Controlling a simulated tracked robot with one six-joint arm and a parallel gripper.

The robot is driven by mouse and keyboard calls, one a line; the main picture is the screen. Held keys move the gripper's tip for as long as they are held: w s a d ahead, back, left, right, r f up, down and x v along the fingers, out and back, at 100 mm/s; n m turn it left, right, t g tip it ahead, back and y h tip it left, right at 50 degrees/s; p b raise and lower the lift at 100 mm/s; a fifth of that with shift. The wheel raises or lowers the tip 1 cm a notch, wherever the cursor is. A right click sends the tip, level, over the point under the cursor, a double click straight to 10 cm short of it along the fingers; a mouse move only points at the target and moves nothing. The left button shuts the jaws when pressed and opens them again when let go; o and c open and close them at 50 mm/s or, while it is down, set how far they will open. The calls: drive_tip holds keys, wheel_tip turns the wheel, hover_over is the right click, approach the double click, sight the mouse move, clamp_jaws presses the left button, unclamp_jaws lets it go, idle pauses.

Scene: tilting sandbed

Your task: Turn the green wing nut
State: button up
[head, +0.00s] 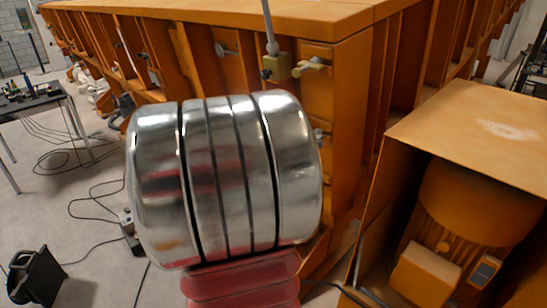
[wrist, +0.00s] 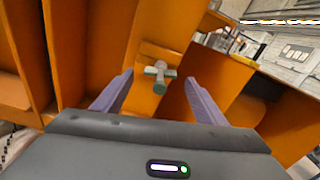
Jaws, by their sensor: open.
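The green wing nut (wrist: 159,88) shows in the wrist view as a small grey-green T-shaped piece on an orange plate. My gripper (wrist: 159,77) is open in the wrist view, with one purple-grey finger on each side of the nut in the picture. I see a clear gap between the nut and both fingers, and nothing is held. How far the fingertips are from the nut in depth is hard to tell. In the head view my silver arm link hides the gripper, and I cannot tell which fitting there is this nut.
The orange sandbed frame (head: 345,90) has upright ribs. Yellowish fittings (head: 313,67) sit on it near the corner, below a thin rod. An orange motor housing (head: 480,125) stands at the right. A table (head: 40,102) and cables lie left, with open floor between.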

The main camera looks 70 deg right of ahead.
drive_tip(key=v, duration=1)
drive_tip(key=shift+a, duration=0.2)
idle(0.4)
